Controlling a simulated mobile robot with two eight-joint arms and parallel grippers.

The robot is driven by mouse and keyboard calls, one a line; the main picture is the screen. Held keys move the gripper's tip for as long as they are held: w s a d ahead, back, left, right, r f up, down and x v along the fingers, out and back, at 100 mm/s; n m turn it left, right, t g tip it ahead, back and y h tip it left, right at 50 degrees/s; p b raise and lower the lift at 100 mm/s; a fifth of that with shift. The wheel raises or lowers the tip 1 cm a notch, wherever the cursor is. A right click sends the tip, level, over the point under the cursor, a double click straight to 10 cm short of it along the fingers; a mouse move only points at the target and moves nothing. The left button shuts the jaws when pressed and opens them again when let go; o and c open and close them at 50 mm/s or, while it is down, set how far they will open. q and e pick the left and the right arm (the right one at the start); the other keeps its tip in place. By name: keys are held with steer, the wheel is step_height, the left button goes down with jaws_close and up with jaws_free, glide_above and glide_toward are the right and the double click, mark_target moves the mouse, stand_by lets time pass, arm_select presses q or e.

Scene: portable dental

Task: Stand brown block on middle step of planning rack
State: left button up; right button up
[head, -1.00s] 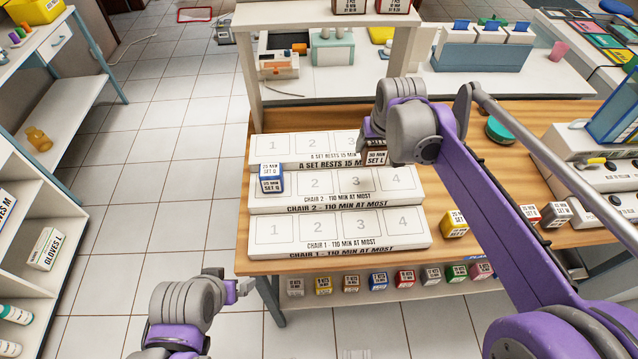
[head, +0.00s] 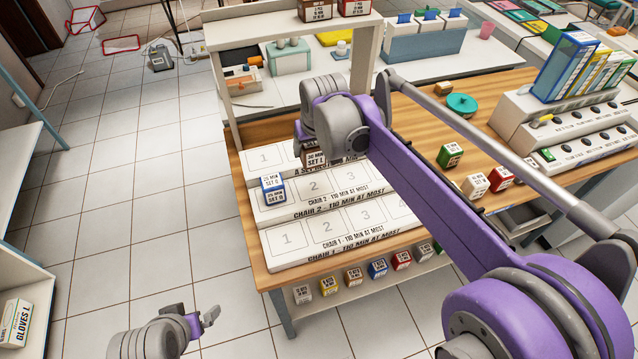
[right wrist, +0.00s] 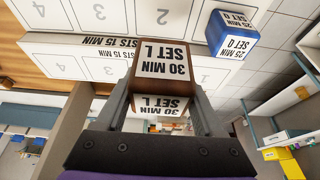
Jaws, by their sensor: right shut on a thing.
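The brown block (head: 314,158), labelled 30 MIN SET L, is in my right gripper, partly hidden by it in the head view. In the right wrist view the block (right wrist: 163,68) sits between both fingers of my right gripper (right wrist: 160,88), which is shut on it. The white stepped planning rack (head: 345,225) has three numbered steps. The block appears near the rack's upper steps, left of centre; I cannot tell whether it touches a step. My left gripper (head: 203,321) is away from the rack at the lower left, and its jaw opening is unclear.
A blue block (head: 272,188), SET Q, stands on the middle step's slot 1, close left of the held block. A white shelf post (head: 222,95) rises behind the rack's left end. Several coloured blocks (head: 475,185) stand on the table to the right. The lowest step is empty.

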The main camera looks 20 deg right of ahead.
glide_above(311, 179)
steer(key=s, duration=0.2)
steer(key=f, duration=0.5)
steer(key=shift+w+d+f, duration=0.15)
steer(key=shift+w+f, duration=0.1)
steer(key=shift+f, duration=0.1)
steer(key=shift+f+b, duration=0.35)
steer(key=shift+f, duration=1.75)
steer(key=shift+f, duration=0.2)
steer(key=o, duration=1.4)
steer(key=shift+o, duration=0.2)
steer(key=shift+r, duration=0.1)
